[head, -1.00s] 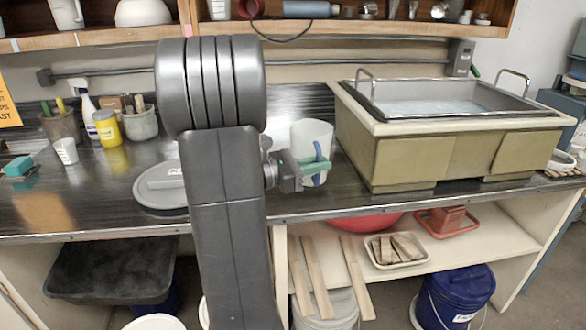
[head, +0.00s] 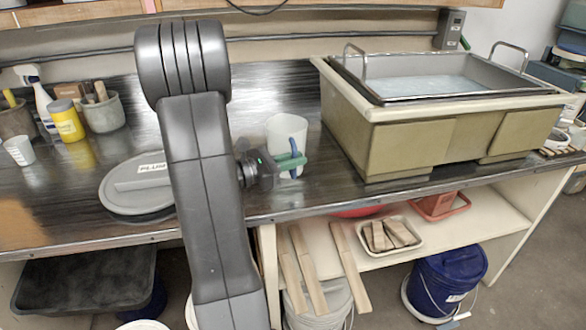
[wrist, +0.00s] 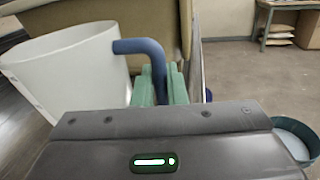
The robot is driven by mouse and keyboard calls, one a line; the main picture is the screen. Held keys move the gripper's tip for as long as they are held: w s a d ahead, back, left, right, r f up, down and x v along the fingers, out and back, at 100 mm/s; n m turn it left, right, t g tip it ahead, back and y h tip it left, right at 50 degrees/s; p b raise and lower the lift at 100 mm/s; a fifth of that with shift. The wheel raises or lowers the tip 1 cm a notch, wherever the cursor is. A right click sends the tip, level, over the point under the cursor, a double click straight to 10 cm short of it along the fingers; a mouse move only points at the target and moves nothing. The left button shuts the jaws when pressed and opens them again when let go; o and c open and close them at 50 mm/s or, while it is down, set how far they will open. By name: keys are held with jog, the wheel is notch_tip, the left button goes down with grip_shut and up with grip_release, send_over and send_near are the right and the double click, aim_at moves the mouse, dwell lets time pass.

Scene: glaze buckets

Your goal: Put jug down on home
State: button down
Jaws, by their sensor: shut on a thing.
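The jug is a white, open-topped vessel with a blue handle. In the head view the jug (head: 281,131) is upright over the dark counter (head: 250,190), between the grey lid and the sink. In the wrist view the jug (wrist: 75,75) fills the upper left, its handle (wrist: 140,47) towards me. My gripper (head: 291,161) has green fingers shut on the handle; the fingers also show in the wrist view (wrist: 160,88). I cannot tell whether the jug's base touches the counter. No marked spot for home can be made out.
The large sink (head: 412,148) stands close right of the jug. A round grey lid (head: 125,192) lies left, partly behind my arm. A yellow bottle (head: 67,122), a tool pot (head: 104,113) and a small cup (head: 19,151) stand further left. The counter's front edge is near.

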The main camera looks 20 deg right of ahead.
aim_at(293, 176)
jog(key=shift+f, duration=1.3)
jog(key=shift+f, duration=0.2)
jog(key=c, duration=1.5)
grip_release()
jog(key=shift+r, duration=0.1)
jog(key=shift+a+r, duration=0.1)
jog(key=a, duration=0.4)
jog(key=s+a+b, duration=0.1)
jog(key=a, duration=0.6)
jog(key=shift+s+a+b, duration=0.35)
